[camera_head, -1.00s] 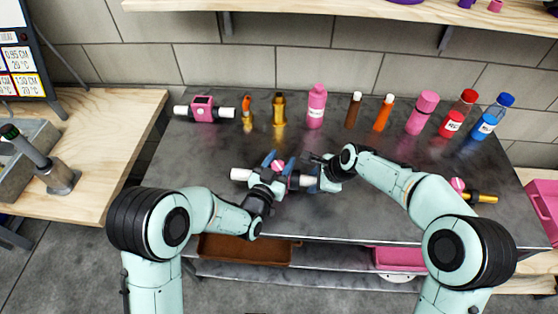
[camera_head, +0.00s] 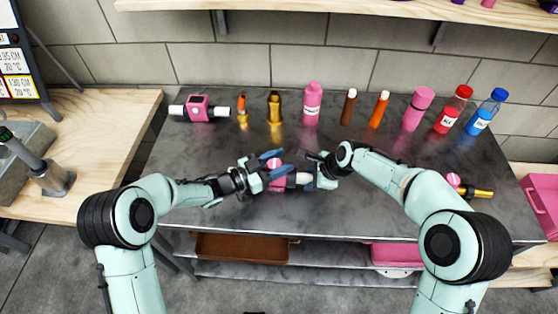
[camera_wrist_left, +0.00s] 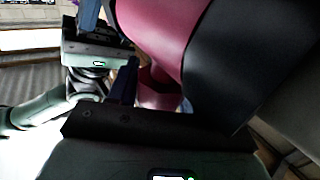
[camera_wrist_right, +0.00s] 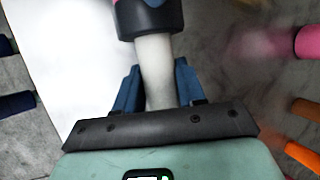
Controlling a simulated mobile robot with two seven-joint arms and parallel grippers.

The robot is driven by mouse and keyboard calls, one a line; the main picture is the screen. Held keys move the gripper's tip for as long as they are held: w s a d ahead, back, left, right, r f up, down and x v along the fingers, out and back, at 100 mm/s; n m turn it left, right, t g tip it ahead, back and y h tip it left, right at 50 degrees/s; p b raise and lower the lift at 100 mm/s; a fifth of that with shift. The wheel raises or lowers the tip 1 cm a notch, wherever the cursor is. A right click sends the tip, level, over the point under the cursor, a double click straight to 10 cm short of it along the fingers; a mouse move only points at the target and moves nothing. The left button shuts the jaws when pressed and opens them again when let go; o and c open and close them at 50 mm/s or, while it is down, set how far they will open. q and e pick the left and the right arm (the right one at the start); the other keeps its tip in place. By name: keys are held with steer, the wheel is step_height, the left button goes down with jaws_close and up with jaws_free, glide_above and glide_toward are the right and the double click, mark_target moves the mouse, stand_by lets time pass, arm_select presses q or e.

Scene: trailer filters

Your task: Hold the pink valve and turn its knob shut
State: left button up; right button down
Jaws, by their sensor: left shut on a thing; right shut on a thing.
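The pink valve (camera_head: 290,182) is held above the dark grey table in the middle of the head view, partly hidden by my grippers. Its pink body with a black collar also fills the top of the left wrist view (camera_wrist_left: 165,30). My left gripper (camera_head: 272,163) comes in from the left, its blue fingers shut on the round pink knob (camera_head: 273,164). My right gripper (camera_head: 318,181) is shut on the valve's right white pipe end (camera_head: 304,179). The right wrist view shows this white pipe (camera_wrist_right: 156,70) between both blue fingers, with the black collar beyond.
Along the back stand another pink fitting with white ends (camera_head: 198,108), small orange and gold parts, and several bottles, including a red one (camera_head: 453,110) and a blue one (camera_head: 486,112). A pink-and-gold part (camera_head: 470,190) lies at right beside my right arm. The table's front is clear.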

arm_select(q)
steer(key=shift+d+r, duration=0.1)
arm_select(e)
steer(key=shift+f, duration=0.1)
stand_by(0.3)
arm_select(q)
steer(key=o, duration=1)
steer(key=shift+s, duration=0.1)
steer(key=v, duration=1.2)
arm_select(e)
steer(key=c, duration=0.6)
jaws_free()
